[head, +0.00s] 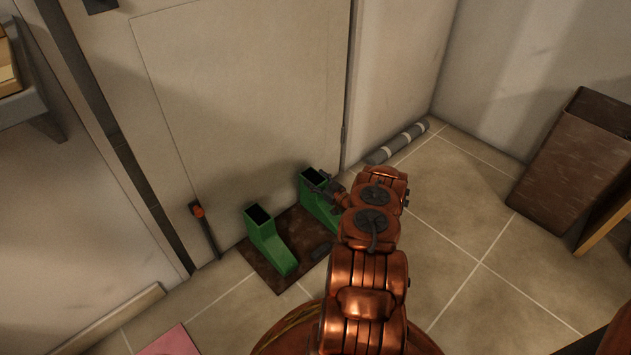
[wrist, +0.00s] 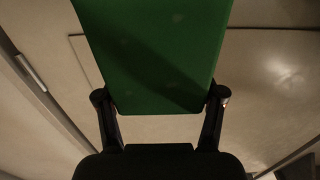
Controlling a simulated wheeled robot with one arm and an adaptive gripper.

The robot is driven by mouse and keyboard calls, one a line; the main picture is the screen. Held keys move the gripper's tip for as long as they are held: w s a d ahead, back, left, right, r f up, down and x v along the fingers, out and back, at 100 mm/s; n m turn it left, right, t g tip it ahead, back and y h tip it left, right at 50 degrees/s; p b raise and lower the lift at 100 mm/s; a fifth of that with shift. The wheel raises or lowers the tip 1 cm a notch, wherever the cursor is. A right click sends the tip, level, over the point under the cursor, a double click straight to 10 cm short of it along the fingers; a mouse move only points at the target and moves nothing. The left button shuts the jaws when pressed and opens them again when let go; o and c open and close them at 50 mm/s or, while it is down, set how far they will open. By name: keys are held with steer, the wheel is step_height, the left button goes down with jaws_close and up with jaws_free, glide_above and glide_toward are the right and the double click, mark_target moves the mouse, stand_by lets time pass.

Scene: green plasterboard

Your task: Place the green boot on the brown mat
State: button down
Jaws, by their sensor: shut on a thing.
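Two green boots show in the head view. One green boot (head: 268,240) stands upright on the brown mat (head: 262,270) by the door. The other green boot (head: 314,182) is upright, to the right of the first, at the mat's right part. My gripper (head: 327,186) is shut on this right boot near its top. In the wrist view the held boot (wrist: 155,50) fills the space between the two fingers of my gripper (wrist: 160,97). My arm hides part of this boot and the mat's right side, so I cannot tell whether its sole touches the mat.
An orange-topped stick (head: 205,231) leans by the door on the left. A grey roll (head: 397,142) lies along the wall. A brown box (head: 570,165) stands at right. Tiled floor is clear between.

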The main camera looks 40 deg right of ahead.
steer(key=shift+c, duration=0.6)
jaws_free()
steer(key=shift+f, duration=0.1)
steer(key=shift+s, duration=0.15)
steer(key=s+p, duration=0.5)
steer(key=s, duration=0.6)
steer(key=shift+s+a, duration=0.15)
steer(key=shift+s, duration=0.25)
